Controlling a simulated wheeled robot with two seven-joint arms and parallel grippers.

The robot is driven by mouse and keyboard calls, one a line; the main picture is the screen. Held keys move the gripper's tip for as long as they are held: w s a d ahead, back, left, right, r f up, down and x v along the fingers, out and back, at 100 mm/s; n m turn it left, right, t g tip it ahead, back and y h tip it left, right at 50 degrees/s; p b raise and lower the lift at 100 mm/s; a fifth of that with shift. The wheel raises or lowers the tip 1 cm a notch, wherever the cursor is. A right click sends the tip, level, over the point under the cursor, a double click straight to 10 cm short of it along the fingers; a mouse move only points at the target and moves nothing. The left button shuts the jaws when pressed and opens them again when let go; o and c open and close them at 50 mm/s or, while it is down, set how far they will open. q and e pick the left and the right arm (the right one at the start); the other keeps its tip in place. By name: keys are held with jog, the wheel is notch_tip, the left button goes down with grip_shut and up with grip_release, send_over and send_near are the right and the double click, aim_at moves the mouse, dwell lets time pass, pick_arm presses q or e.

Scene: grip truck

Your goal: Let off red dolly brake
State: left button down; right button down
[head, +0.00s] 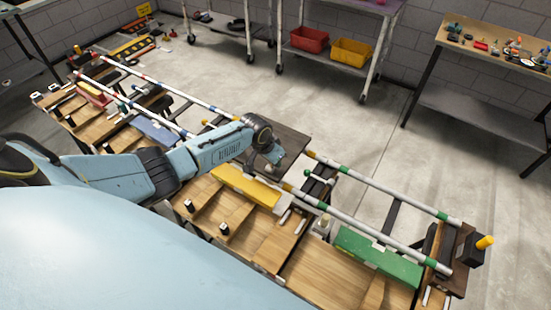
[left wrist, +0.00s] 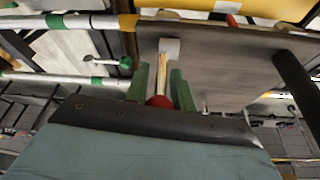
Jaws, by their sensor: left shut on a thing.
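My left gripper (head: 274,162) reaches over a dark flat platform (head: 291,143) between the rails in the head view. In the left wrist view its two green fingers (left wrist: 160,86) stand either side of a lever with a red ball knob (left wrist: 159,101), a tan shaft (left wrist: 164,72) and a pale block (left wrist: 169,45) at its far end. The gripper is shut on this lever. The same dark platform fills the upper right of the left wrist view (left wrist: 225,75). The gripper hides the lever in the head view. My right gripper is not in view.
White rails with coloured bands (head: 372,187) run along both sides of the platform. A yellow block (head: 246,187) and a green block (head: 377,257) lie on the near wooden bench. A cart with red (head: 309,39) and yellow bins (head: 351,52) stands behind; open floor lies between.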

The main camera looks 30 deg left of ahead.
pick_arm(q)
jog(key=c, duration=1.2)
grip_release()
jog(key=shift+s+r, duration=0.15)
jog(key=shift+r, duration=0.35)
jog(key=p+v, duration=0.2)
jog(key=v, duration=1)
jog(key=shift+r, duration=0.2)
